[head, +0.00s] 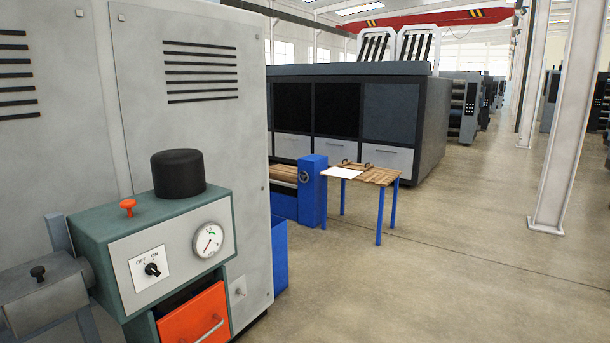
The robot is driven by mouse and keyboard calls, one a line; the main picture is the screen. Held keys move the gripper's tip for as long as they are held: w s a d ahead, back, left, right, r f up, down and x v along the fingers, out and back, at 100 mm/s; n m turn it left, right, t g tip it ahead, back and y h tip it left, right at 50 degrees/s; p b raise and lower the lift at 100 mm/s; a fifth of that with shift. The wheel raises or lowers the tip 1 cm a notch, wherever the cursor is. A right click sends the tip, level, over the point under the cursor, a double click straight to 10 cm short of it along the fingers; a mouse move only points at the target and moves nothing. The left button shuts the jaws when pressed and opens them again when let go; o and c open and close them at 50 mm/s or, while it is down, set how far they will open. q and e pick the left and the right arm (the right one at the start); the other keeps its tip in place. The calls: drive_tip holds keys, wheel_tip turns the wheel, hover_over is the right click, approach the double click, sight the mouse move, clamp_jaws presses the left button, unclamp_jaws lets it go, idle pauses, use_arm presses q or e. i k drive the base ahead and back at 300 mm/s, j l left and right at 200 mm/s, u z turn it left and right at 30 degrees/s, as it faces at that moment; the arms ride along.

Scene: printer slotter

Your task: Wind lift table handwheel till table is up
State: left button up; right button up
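No lift table can be told for sure. A small table (378,177) with a wooden slatted top and blue legs stands in the middle distance. A white sheet (341,172) and small brown pieces lie on it. Left of it, a blue post (313,203) has a small round grey part (304,176) on its face, which may be a handwheel; it is too small to tell. A wooden surface (285,172) at low height shows left of the post, partly hidden by the grey cabinet. Neither of my grippers is in view.
A green machine box (130,221) with a gauge (208,240), an OFF/ON switch (152,269) and an orange drawer (195,318) is close at left, before a tall grey cabinet (200,120). A dark machine (400,110) stands behind the table. White pillars (555,140) stand right; open floor lies between.

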sight(303, 177)
drive_tip(key=i+z, duration=0.55)
drive_tip(key=i, duration=0.6)
drive_tip(key=i+z, duration=0.3)
drive_tip(key=i, duration=0.55)
drive_tip(key=i+u, duration=0.25)
drive_tip(key=i, duration=1.6)
drive_tip(key=i+u, duration=0.2)
drive_tip(key=i, duration=0.3)
drive_tip(key=i+u, duration=0.2)
drive_tip(key=i, duration=0.3)
drive_tip(key=i+u, duration=0.2)
drive_tip(key=i, duration=0.3)
drive_tip(key=i+l+u, duration=0.2)
drive_tip(key=i, duration=0.25)
drive_tip(key=i+j+u, duration=0.1)
drive_tip(key=i+u, duration=0.15)
drive_tip(key=i, duration=0.45)
drive_tip(key=i+u, duration=0.25)
drive_tip(key=i, duration=0.45)
drive_tip(key=i+l+u, duration=0.25)
drive_tip(key=i, duration=0.4)
drive_tip(key=i+z, duration=0.2)
drive_tip(key=i+j, duration=0.05)
drive_tip(key=i, duration=0.05)
